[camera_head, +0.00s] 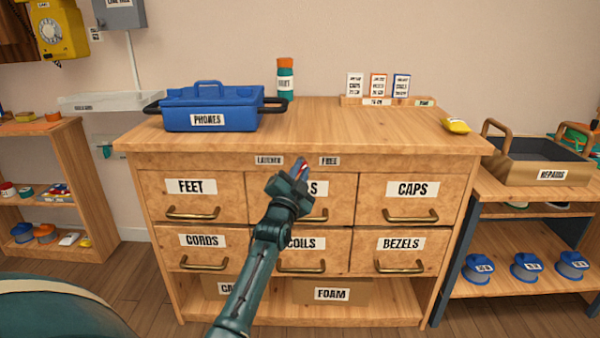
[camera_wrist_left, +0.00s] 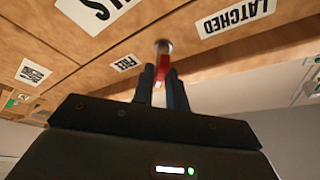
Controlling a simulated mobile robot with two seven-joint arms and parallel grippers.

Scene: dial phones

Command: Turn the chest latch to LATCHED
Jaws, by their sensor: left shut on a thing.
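The chest (camera_head: 275,147) is a wooden drawer unit. On its front rail are a LATCHED label (camera_head: 269,160) at left and a FREE label (camera_head: 329,161) at right. The red latch (camera_head: 303,167) lies between them, mostly hidden by my left gripper (camera_head: 297,174). In the left wrist view, the red latch (camera_wrist_left: 160,76) runs from a round metal pivot (camera_wrist_left: 162,47) down between the fingers of my left gripper (camera_wrist_left: 162,85), which is shut on it. The LATCHED label (camera_wrist_left: 235,16) is right of the pivot and FREE (camera_wrist_left: 127,63) left. The latch's exact angle is hard to tell.
Labelled drawers with brass handles (camera_head: 411,216) fill the chest front. A blue PHONES case (camera_head: 212,108) and an orange-capped bottle (camera_head: 285,80) stand on top. A REPAIRS tray (camera_head: 545,172) is at right; open shelves (camera_head: 75,160) stand at left. The top's middle is clear.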

